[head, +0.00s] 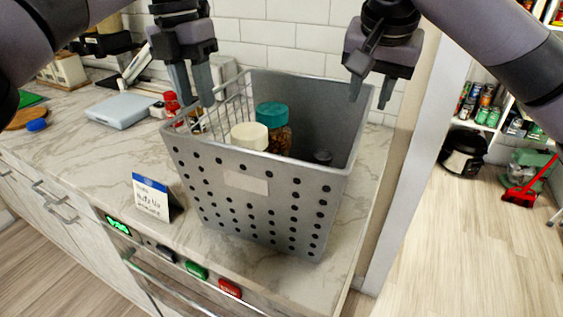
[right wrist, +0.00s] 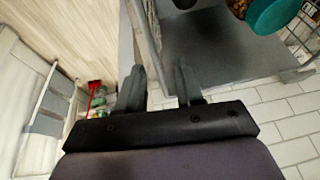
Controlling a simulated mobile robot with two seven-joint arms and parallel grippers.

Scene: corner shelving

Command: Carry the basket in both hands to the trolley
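The grey basket (head: 265,205) stands upright on the marble counter near its right end, with dotted holes in its front and wire mesh on its left side. It holds a teal-lidded jar (head: 272,117), a white-lidded jar (head: 250,136) and other items partly hidden by its walls. My left gripper (head: 197,98) is open, fingers down at the basket's left rim. My right gripper (head: 368,98) is open at the back right rim corner. In the right wrist view the basket's wall edge (right wrist: 148,45) runs toward the gap between my fingers (right wrist: 158,88); contact is unclear. No trolley is visible.
A sign card (head: 152,196) stands left of the basket. A grey scale (head: 120,110) and red-capped bottle (head: 171,102) sit further left. Coloured buttons (head: 196,270) line the counter's front edge. A wall end borders the right; open floor (head: 470,240) lies beyond.

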